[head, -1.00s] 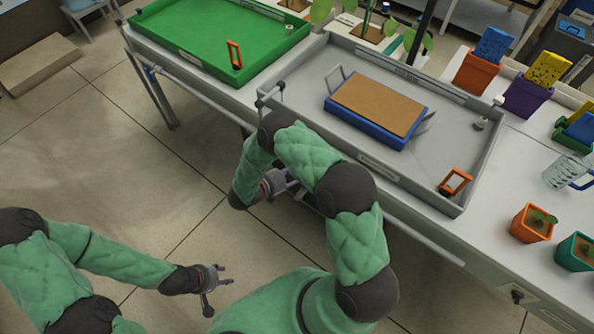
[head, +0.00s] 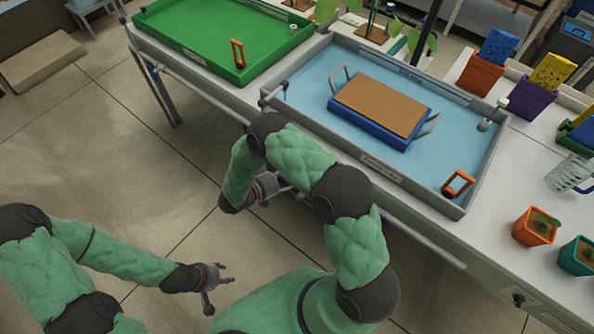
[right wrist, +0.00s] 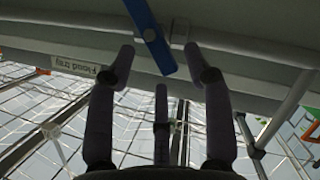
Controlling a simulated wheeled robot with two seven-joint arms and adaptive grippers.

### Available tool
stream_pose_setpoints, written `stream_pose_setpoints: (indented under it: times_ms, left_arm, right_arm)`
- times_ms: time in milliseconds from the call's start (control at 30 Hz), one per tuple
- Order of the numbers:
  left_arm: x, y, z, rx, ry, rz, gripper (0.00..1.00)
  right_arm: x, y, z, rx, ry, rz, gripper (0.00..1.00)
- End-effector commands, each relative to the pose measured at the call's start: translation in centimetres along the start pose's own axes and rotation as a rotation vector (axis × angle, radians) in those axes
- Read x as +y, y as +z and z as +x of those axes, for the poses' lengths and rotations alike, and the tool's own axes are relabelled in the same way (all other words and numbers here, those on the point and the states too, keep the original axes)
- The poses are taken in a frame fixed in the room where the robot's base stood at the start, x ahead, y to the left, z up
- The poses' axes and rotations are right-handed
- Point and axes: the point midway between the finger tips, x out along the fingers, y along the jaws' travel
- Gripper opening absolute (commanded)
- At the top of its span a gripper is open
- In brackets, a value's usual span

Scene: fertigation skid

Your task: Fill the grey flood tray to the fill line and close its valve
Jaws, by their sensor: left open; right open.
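The grey flood tray (head: 375,160) stands on the bench, its floor covered by light blue water. A fill line cannot be made out. A blue tub with a brown top (head: 380,108) sits in it, and an orange frame (head: 458,184) stands in its near right corner. In the right wrist view a blue lever (right wrist: 148,36), apparently the valve handle, hangs under the tray's edge. My right gripper (right wrist: 160,66) is open below it, fingers on either side of the lever's lower end; contact cannot be told. My left gripper (head: 220,284) is open and empty over the floor.
A green tray (head: 215,60) stands to the left on the same bench. Potted seedlings (head: 536,226) and a clear jug (head: 568,174) are at the right. A rail runs along the bench front near my right arm.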

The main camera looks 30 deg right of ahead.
Motion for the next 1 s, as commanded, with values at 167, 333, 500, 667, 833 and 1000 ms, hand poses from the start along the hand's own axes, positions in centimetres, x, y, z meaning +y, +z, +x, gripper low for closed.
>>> stream_pose_setpoints:
  times_ms: [167,333,500,667,833,1000]
  left_arm:
    - [0.0,0.0,0.0,0.000,0.000,0.000,0.44]
    - [0.0,0.0,0.0,0.000,0.000,0.000,0.44]
    - [0.0,0.0,0.0,0.000,0.000,0.000,0.44]
    - [0.0,0.0,0.0,0.000,0.000,0.000,0.44]
    - [0.0,0.0,0.0,0.000,0.000,0.000,0.44]
    - [0.0,0.0,0.0,0.000,0.000,0.000,0.44]
  right_arm:
    - [-0.1,-0.1,-3.8,0.004,-0.005,0.001,0.52]
    - [-0.1,-0.1,-6.5,0.004,-0.003,0.002,0.52]
    - [-0.1,-0.1,-7.9,0.003,-0.001,0.002,0.52]
    - [-0.1,-0.1,-8.2,0.002,-0.001,0.002,0.52]
    - [-0.1,-0.1,-8.2,0.002,-0.001,0.002,0.52]
    - [-0.1,-0.1,-8.2,0.002,-0.001,0.002,0.52]
